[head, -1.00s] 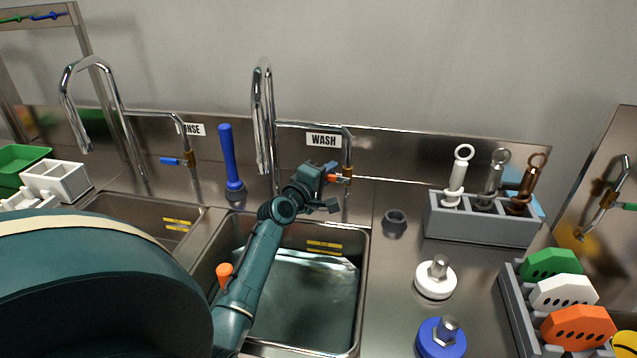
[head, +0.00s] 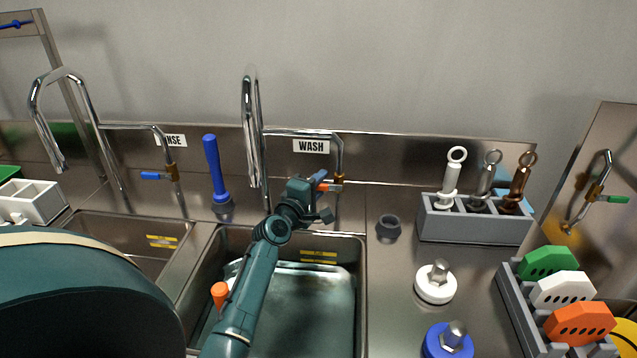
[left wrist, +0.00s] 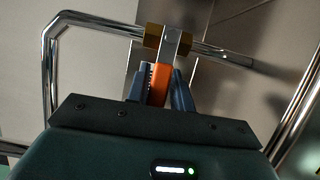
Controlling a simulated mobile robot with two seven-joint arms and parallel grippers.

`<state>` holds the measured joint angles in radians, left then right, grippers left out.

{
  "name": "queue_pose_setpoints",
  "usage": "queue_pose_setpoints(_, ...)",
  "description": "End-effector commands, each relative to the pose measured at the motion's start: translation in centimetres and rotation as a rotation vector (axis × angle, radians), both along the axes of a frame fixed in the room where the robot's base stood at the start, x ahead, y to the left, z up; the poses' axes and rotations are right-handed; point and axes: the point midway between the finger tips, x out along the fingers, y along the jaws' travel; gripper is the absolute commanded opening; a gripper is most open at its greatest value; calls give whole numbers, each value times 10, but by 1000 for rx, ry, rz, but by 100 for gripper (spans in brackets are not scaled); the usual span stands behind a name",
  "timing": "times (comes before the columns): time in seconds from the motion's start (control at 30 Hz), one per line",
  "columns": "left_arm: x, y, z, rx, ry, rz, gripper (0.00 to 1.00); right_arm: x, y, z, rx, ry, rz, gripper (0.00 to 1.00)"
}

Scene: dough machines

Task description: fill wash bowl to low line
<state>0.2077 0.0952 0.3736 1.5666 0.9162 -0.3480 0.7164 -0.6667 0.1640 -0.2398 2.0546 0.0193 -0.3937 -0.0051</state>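The wash bowl (head: 362,300) is the steel sink below the WASH label (head: 311,146). Clear water (head: 310,315) seems to stand in it; a pale edge shows below yellow marks (head: 319,256) on the back wall. I cannot read which line it meets. An orange-topped piece (head: 220,294) stands at the bowl's left, partly behind my arm. My left gripper (head: 318,187) is at the wash tap's orange lever (head: 329,188). In the left wrist view the orange lever (left wrist: 160,85) lies between its fingers (left wrist: 162,95), which look closed on it. My right gripper is not in view.
The tall wash spout (head: 250,125) rises behind my forearm. The rinse bowl (head: 110,235) is to the left, with a blue stick (head: 214,168) behind. A grey rack (head: 475,226), white (head: 435,285) and blue (head: 449,342) knobbed discs, and an empty dark ring (head: 389,226) are on the right counter.

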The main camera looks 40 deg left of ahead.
Motion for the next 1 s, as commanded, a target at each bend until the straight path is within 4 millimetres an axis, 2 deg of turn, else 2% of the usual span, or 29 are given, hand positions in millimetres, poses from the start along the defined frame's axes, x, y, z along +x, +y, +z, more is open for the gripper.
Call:
queue_pose_setpoints(0.03,0,0,0,1,0,0,27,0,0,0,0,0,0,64)
queue_pose_setpoints(0.17,0,0,1,3,-1,0,38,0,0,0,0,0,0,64)
queue_pose_setpoints(0.4,0,0,1,5,-1,0,38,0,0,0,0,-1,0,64)
queue_pose_setpoints(0.53,-8,-1,1,5,-1,0,38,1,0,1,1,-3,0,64)
queue_pose_setpoints(0.67,-30,-3,1,4,-1,1,38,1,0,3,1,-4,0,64)
queue_pose_setpoints(1.0,-104,-11,-2,6,2,1,38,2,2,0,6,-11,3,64)
